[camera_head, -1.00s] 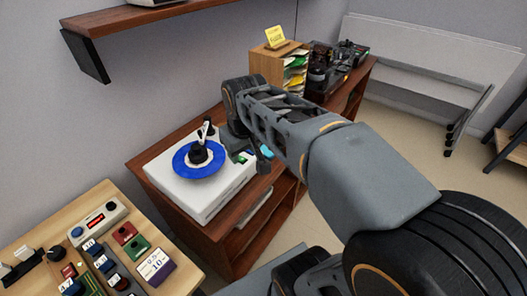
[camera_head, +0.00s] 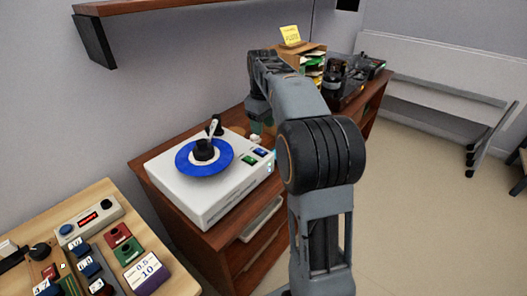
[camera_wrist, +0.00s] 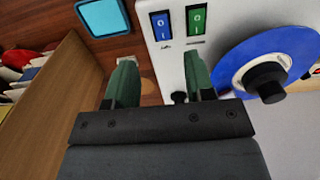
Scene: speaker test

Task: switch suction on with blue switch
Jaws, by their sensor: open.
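A white box-shaped device (camera_head: 208,203) with a blue disc (camera_head: 190,165) and a black knob on top stands on a brown cabinet. At its right end are a blue switch (camera_head: 261,152) and a green switch (camera_head: 247,160). In the wrist view the blue switch (camera_wrist: 160,26) is marked with 0 and I and lies left of the green switch (camera_wrist: 196,20). My gripper (camera_wrist: 158,72) is open and empty, with its green fingers apart. The blue switch appears beyond the fingertips, between their lines.
A cyan-topped item (camera_wrist: 102,17) is beside the device. A wooden organiser with papers (camera_head: 312,62) and dark equipment (camera_head: 345,78) stand at the back of the cabinet. A shelf (camera_head: 150,6) hangs above. A control bench (camera_head: 75,208) is at left. Floor at right is clear.

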